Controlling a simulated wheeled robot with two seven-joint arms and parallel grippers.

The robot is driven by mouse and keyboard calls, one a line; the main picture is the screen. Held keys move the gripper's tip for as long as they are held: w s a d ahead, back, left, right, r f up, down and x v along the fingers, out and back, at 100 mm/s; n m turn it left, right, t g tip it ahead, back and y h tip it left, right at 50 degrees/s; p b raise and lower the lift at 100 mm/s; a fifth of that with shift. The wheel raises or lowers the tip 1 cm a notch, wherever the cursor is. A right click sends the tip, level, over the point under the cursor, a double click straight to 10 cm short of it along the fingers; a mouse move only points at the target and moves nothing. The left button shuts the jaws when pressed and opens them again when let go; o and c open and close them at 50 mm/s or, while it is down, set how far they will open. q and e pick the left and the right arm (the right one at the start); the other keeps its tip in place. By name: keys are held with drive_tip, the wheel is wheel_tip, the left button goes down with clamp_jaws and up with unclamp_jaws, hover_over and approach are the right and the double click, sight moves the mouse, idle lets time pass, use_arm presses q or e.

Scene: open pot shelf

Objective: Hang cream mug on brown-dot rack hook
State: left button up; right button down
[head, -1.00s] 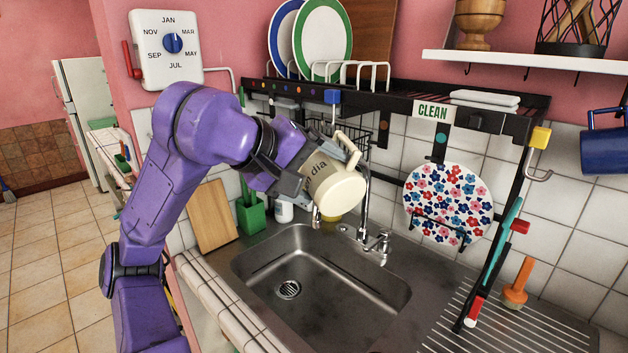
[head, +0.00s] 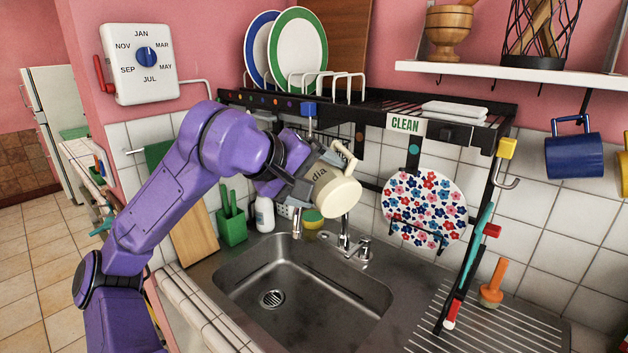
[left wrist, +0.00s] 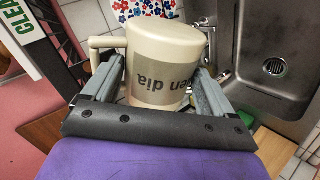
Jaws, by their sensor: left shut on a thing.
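The cream mug (head: 338,190) has a grey band with dark lettering and hangs in the air above the back of the sink. My left gripper (head: 312,184) is shut on the mug's body; the left wrist view shows the mug (left wrist: 163,62) between the two fingers (left wrist: 155,85), with its handle out to the left. In the head view the handle points up. The rack (head: 365,108) is a black shelf with coloured dots along its front edge, behind and above the mug. My right gripper is not in view.
The sink (head: 300,290) lies below the mug. A flowered plate (head: 425,205) stands to the right. A green utensil holder (head: 231,226) and a white bottle (head: 264,214) stand at the back left.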

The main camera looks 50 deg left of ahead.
use_arm(q)
drive_tip(key=shift+s+b, duration=0.1)
drive_tip(key=shift+b, duration=0.2)
drive_tip(key=shift+r, duration=0.1)
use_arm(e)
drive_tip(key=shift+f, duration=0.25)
use_arm(q)
drive_tip(key=shift+w, duration=0.2)
drive_tip(key=shift+w+a, duration=0.15)
drive_tip(key=shift+w, duration=0.4)
drive_tip(key=shift+w+a, duration=0.1)
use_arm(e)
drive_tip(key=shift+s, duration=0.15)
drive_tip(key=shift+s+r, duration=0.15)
use_arm(q)
drive_tip(key=shift+w+a, duration=0.2)
drive_tip(key=shift+w, duration=0.05)
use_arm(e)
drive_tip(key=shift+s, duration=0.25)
